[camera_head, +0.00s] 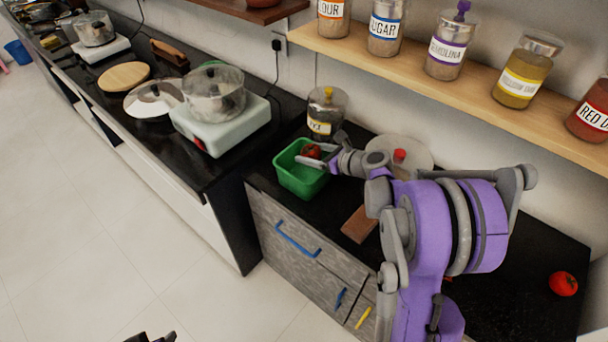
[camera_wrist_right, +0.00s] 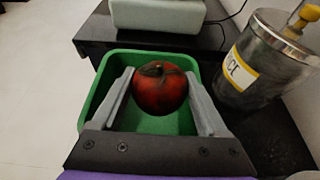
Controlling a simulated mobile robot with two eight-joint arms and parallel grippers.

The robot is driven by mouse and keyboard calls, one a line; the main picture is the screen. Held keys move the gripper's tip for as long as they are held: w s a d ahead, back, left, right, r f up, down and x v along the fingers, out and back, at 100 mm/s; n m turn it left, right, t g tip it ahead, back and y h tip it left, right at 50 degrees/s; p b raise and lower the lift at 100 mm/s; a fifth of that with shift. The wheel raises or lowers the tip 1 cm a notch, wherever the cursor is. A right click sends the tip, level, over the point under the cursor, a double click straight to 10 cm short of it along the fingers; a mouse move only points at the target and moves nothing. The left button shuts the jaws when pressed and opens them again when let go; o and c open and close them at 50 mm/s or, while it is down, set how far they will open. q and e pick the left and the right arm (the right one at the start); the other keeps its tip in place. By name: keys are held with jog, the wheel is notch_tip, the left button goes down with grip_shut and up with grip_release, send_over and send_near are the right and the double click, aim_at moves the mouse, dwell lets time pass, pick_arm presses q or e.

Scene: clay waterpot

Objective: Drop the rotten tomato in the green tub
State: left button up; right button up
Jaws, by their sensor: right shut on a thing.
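A dark red tomato with dark patches (camera_wrist_right: 160,88) is between the fingers of my right gripper (camera_wrist_right: 162,92), which is shut on it. The tomato also shows in the head view (camera_head: 311,151). My right gripper (camera_head: 314,157) holds it over the green tub (camera_head: 301,180), within the tub's outline. The green tub (camera_wrist_right: 99,93) shows around and below the tomato in the right wrist view. I cannot tell how high the tomato is above the tub floor. A brighter red tomato (camera_head: 563,284) lies on the black counter at the far right. My left gripper is not clearly in view.
A glass jar with a yellow knob (camera_head: 326,112) stands just behind the tub. A round pale lid with a red knob (camera_head: 399,153) and a brown block (camera_head: 359,224) are to the right. A white cooker with a glass pot (camera_head: 215,95) is on the left counter.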

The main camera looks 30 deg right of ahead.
jog(key=shift+f, duration=0.5)
jog(key=o, duration=1.3)
jog(key=v, duration=1.1)
jog(key=shift+b, duration=0.3)
jog(key=shift+w, duration=0.1)
